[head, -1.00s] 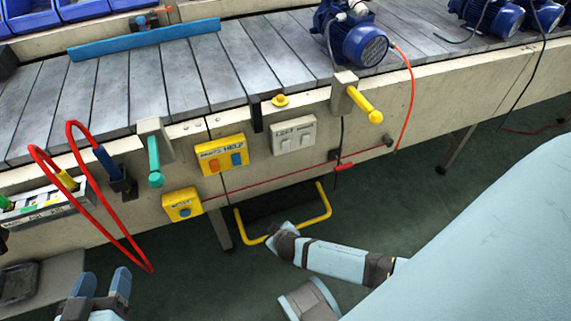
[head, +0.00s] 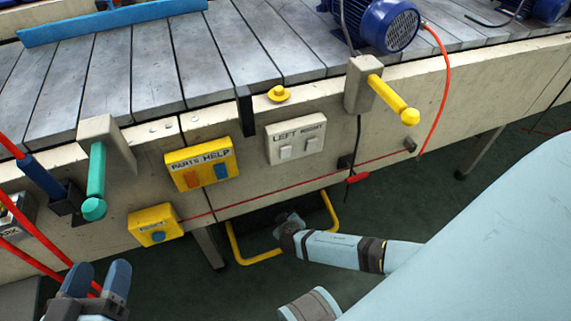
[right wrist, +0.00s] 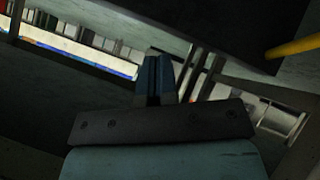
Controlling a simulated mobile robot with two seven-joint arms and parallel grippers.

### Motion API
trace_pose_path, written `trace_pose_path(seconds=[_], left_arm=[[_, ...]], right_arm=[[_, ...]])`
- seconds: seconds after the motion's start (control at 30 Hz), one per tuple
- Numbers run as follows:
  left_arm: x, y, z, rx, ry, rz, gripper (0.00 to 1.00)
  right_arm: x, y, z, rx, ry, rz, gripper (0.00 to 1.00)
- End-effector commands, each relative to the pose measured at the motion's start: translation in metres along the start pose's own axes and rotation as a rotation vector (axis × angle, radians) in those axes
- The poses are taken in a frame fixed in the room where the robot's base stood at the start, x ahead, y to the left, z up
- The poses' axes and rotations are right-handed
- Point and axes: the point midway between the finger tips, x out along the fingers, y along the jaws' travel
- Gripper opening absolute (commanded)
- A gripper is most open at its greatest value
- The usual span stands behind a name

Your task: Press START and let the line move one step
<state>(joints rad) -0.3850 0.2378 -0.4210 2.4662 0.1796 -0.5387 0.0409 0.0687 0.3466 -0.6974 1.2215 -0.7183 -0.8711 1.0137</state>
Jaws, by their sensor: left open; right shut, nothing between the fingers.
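A small yellow box with one blue button (head: 157,236) hangs low on the conveyor's side; its label is too small to read surely. Above it is a yellow PARTS HELP box (head: 203,148) with an orange and a blue button. A pale box marked LEFT and a second, unclear word (head: 296,147) has two white switches. The conveyor line (head: 150,75) carries a blue pump (head: 388,27). My left gripper (head: 98,272) is open and empty, below and left of the small yellow box, apart from it. My right gripper's fingers (right wrist: 157,75) are shut and empty in the right wrist view; the head view hides them.
A teal handle (head: 96,180) and a yellow handle (head: 393,98) stick out from the line's side. Red hoses loop at the left. A yellow bar (head: 236,245) hangs below the line by my right arm. A blue strip (head: 110,20) lies on the conveyor.

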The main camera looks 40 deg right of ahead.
Motion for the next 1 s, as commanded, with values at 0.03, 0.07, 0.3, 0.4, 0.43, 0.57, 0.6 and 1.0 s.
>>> trace_pose_path(seconds=[0.03, 0.07, 0.3, 0.4, 0.43, 0.57, 0.6, 1.0], left_arm=[[0.0, 0.0, 0.0, 0.0, 0.0, 0.0, 0.59], [0.0, 0.0, 0.0, 0.0, 0.0, 0.0, 0.59], [0.002, -0.004, 0.002, 0.034, 0.017, -0.001, 0.59], [0.004, -0.009, 0.004, 0.087, 0.047, -0.003, 0.59], [0.005, -0.011, 0.003, 0.107, 0.058, -0.004, 0.59], [0.01, -0.02, -0.001, 0.217, 0.12, -0.009, 0.59], [0.011, -0.022, -0.002, 0.251, 0.137, -0.011, 0.59], [0.012, -0.026, -0.012, 0.335, 0.185, -0.017, 0.59]], right_arm=[[0.0, 0.0, 0.0, 0.0, 0.0, 0.0, 0.0], [0.0, 0.0, 0.0, 0.0, 0.0, 0.0, 0.0], [0.007, -0.004, 0.005, 0.0, 0.0, -0.001, 0.0], [0.017, -0.01, 0.011, -0.001, -0.001, -0.001, 0.0], [0.02, -0.012, 0.013, -0.001, -0.001, -0.001, 0.0], [0.036, -0.02, 0.021, -0.001, 0.0, 0.0, 0.0], [0.041, -0.023, 0.024, -0.001, 0.0, 0.0, 0.0], [0.068, -0.036, 0.036, 0.0, -0.002, 0.0, 0.0]])
